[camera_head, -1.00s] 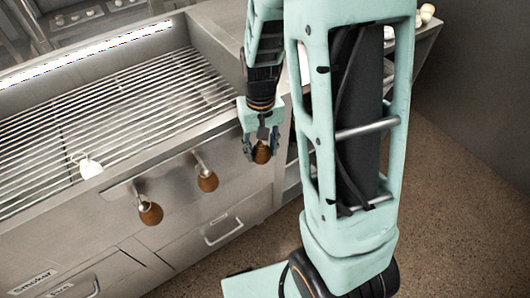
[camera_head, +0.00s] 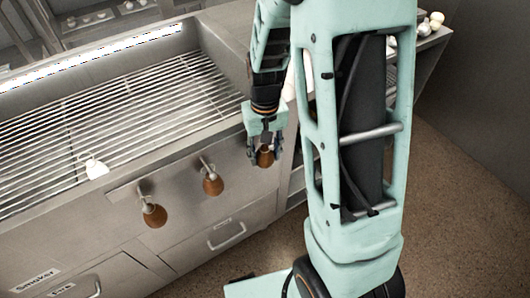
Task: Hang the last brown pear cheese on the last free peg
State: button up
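A brown pear cheese (camera_head: 266,157) is between the fingers of my gripper (camera_head: 265,150), which points down in front of the counter's front panel at the right. The fingers appear closed around its upper part. Two other brown pear cheeses hang from pegs on the front rail: one at the left (camera_head: 154,215) and one in the middle (camera_head: 212,184). The peg rail (camera_head: 128,193) runs along the panel. Any peg behind my gripper is hidden, so I cannot tell whether the held cheese touches one.
A slatted metal grate (camera_head: 120,110) covers the counter top. A small white object (camera_head: 96,168) sits at its front edge. Drawers with handles (camera_head: 226,236) are below the pegs. Shelves with pale round items (camera_head: 436,18) stand at the right, behind my arm.

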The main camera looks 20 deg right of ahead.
jog(key=o, duration=0.5)
notch_tip(320, 180, up, 12)
jog(key=shift+r, duration=0.1)
